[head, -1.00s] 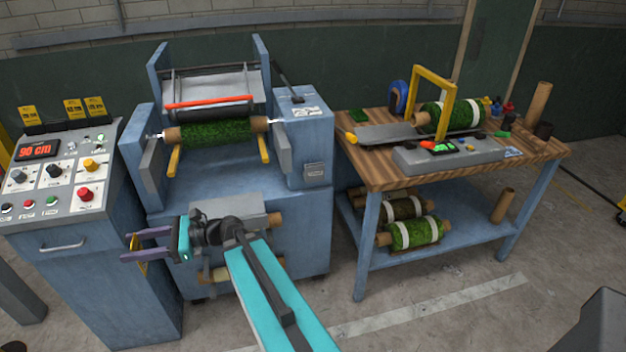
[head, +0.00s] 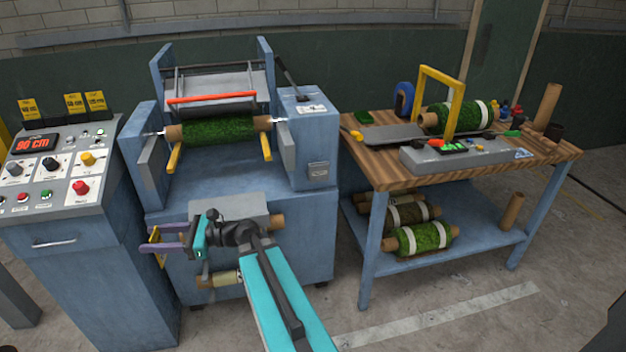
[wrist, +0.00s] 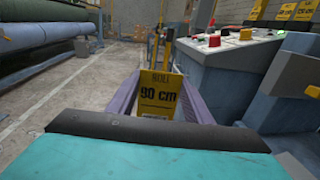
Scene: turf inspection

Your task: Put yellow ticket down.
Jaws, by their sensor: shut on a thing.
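The yellow ticket (wrist: 158,95) is upright between the two purple fingers of my gripper (wrist: 160,100) in the wrist view, with "90 cm" printed on it. In the head view the ticket (head: 158,246) shows edge-on as a thin yellow shape at the fingertips. My gripper (head: 160,240) is shut on it, pointing left. It is in front of the blue machine (head: 240,180), beside the control cabinet (head: 90,270) and below its panel.
A wooden-topped workbench (head: 400,178) with turf rolls stands at the right. Large rolls (wrist: 45,35) lie at the left in the wrist view.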

